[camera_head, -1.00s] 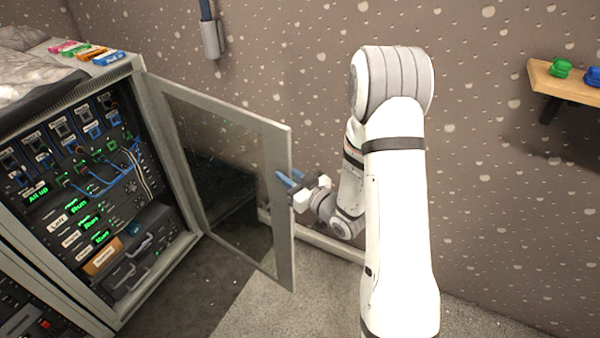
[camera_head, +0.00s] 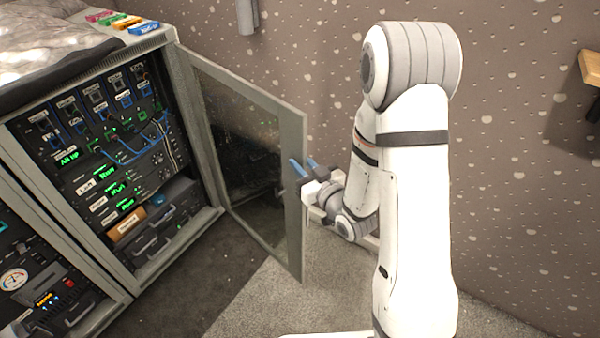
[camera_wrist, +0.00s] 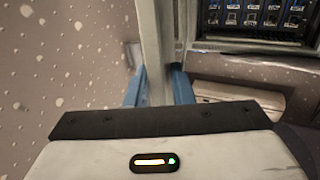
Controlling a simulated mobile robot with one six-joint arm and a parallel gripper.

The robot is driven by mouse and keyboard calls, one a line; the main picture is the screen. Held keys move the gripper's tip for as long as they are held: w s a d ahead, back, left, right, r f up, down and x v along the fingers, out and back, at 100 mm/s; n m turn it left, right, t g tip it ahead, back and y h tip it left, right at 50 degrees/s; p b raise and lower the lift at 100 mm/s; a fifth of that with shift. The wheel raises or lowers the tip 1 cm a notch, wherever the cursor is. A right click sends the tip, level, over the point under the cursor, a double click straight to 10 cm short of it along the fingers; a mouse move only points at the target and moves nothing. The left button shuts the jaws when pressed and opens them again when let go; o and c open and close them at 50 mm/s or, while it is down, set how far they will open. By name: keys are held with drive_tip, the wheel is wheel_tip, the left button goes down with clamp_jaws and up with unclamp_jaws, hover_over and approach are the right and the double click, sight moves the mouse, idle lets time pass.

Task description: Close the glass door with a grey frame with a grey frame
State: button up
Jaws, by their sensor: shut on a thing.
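The glass door with a grey frame (camera_head: 292,215) stands open, swung out from the right side of the rack cabinet (camera_head: 190,120). My gripper (camera_head: 303,167) is at the door's free outer edge, about halfway up. In the wrist view my gripper's blue fingers (camera_wrist: 158,85) sit on either side of the grey frame edge (camera_wrist: 152,45) and are shut on it. The exact contact of the fingertips is partly hidden in the head view.
The cabinet holds panels with green-lit labels and blue cables (camera_head: 125,150). Small coloured items (camera_head: 125,22) lie on its top. A speckled wall (camera_head: 520,170) stands behind the door, with a wooden shelf (camera_head: 592,70) at right. Carpet (camera_head: 255,300) lies clear before the door.

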drive_tip(key=shift+s+a+r+p, duration=0.3)
drive_tip(key=shift+a+p, duration=0.3)
drive_tip(key=shift+p, duration=0.45)
drive_tip(key=shift+s+a+t+p, duration=0.1)
drive_tip(key=shift+a+t+p, duration=0.15)
drive_tip(key=shift+p, duration=0.45)
drive_tip(key=s+a+p, duration=0.1)
drive_tip(key=p, duration=0.3)
drive_tip(key=shift+m+h+p, duration=0.3)
drive_tip(key=shift+h, duration=0.1)
drive_tip(key=shift+f+p, duration=0.1)
drive_tip(key=shift+p, duration=0.2)
drive_tip(key=shift+s+f, duration=0.15)
drive_tip(key=shift+s+f, duration=0.1)
drive_tip(key=shift+f, duration=0.05)
